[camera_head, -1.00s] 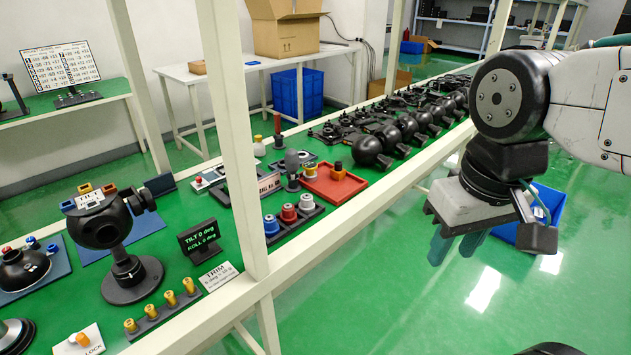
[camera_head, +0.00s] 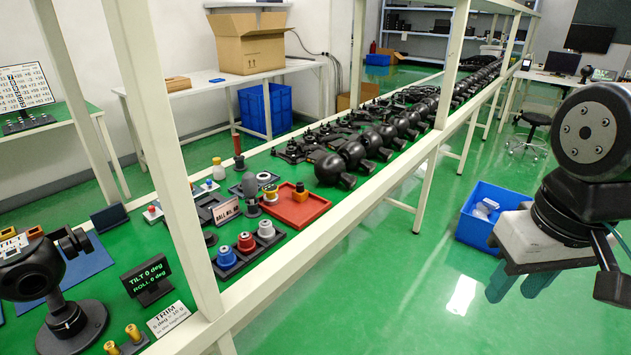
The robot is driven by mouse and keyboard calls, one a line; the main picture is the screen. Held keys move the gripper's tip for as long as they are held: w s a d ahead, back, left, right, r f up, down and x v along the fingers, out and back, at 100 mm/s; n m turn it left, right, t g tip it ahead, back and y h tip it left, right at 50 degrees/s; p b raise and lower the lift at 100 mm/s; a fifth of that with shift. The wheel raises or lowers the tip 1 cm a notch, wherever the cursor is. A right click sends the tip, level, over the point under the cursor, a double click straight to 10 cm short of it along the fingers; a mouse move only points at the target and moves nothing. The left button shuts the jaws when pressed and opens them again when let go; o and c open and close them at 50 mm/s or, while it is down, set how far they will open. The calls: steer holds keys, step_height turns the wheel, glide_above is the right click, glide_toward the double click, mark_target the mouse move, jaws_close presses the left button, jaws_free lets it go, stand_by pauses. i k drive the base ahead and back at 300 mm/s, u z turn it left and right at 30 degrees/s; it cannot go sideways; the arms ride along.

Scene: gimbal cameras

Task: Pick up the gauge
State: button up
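I cannot tell for sure which thing is the gauge. A small orange and black piece (camera_head: 300,192) sits in a red tray (camera_head: 318,208) on the green bench. A grey-topped upright piece (camera_head: 251,190) stands just left of the tray, behind a small sign reading BALL (camera_head: 227,212). My gripper (camera_head: 519,285) hangs at the right, over the floor outside the bench, well away from these things. Its two teal fingers point down with a gap between them, and nothing shows between them.
White posts and a long front rail (camera_head: 345,215) stand between my gripper and the bench. Blue, red and grey knobs sit in a dark rack (camera_head: 262,252). A TILT/ROLL display (camera_head: 147,279) is at left. Several black gimbals line the bench behind. A blue bin (camera_head: 487,222) stands on the floor.

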mark_target(271, 199)
steer(key=z, duration=0.35)
steer(key=i, duration=0.65)
steer(key=u, duration=0.5)
steer(key=i, duration=0.8)
steer(key=u, duration=0.8)
